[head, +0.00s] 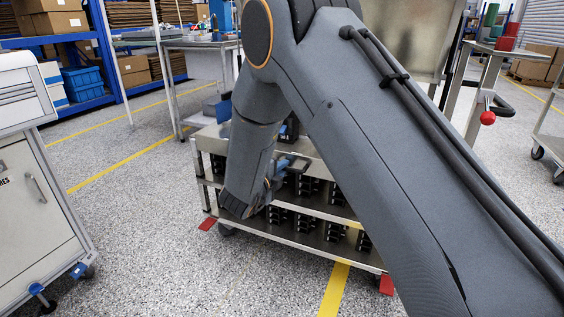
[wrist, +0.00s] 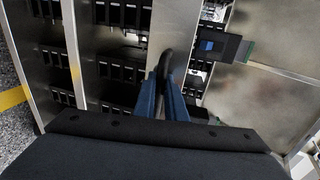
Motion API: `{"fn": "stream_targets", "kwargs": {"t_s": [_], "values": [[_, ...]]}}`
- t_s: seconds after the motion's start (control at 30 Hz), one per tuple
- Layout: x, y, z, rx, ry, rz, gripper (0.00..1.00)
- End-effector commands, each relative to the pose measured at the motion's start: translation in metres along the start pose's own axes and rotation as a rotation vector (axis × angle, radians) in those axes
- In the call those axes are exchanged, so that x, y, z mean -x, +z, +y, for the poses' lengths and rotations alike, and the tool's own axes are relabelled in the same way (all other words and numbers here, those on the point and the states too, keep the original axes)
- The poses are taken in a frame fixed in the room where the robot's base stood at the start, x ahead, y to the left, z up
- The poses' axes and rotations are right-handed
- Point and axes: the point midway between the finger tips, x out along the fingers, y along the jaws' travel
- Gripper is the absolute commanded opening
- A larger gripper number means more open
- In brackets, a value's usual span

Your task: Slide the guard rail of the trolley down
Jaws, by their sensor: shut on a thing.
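The trolley (head: 300,240) is a metal cart with shelves holding several black breaker-like blocks, mostly behind my arm in the head view. In the wrist view a flat metal strip (wrist: 168,25), which looks like the guard rail, runs along the shelf side, with a dark handle (wrist: 166,62) on it. My gripper (wrist: 163,80) has its blue fingers close together around this handle, shut on it. The fingers cover part of the handle and strip. In the head view my gripper (head: 292,165) is at the trolley's front, partly hidden by my own arm.
A dark device with a blue screen (wrist: 212,46) stands beside the strip, near the bare metal top (wrist: 270,95). A white cabinet (head: 40,200) stands at the left and a workbench (head: 205,75) behind. Speckled floor (head: 150,215) between cabinet and trolley is clear.

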Motion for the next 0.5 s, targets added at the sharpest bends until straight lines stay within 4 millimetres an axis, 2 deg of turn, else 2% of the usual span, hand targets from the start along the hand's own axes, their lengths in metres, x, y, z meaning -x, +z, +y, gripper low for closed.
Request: {"fn": "stream_targets", "kwargs": {"t_s": [0.03,0.1,0.43,0.47,0.5], "values": [[-0.003,-0.001,0.017,0.006,0.006,0.0,0.0],[-0.005,-0.001,0.028,0.005,0.005,0.0,0.0],[-0.006,-0.001,0.033,0.004,0.008,-0.002,0.0],[-0.006,-0.001,0.033,0.004,0.008,-0.002,0.16],[-0.006,-0.001,0.034,0.004,0.008,-0.002,0.22]]}}
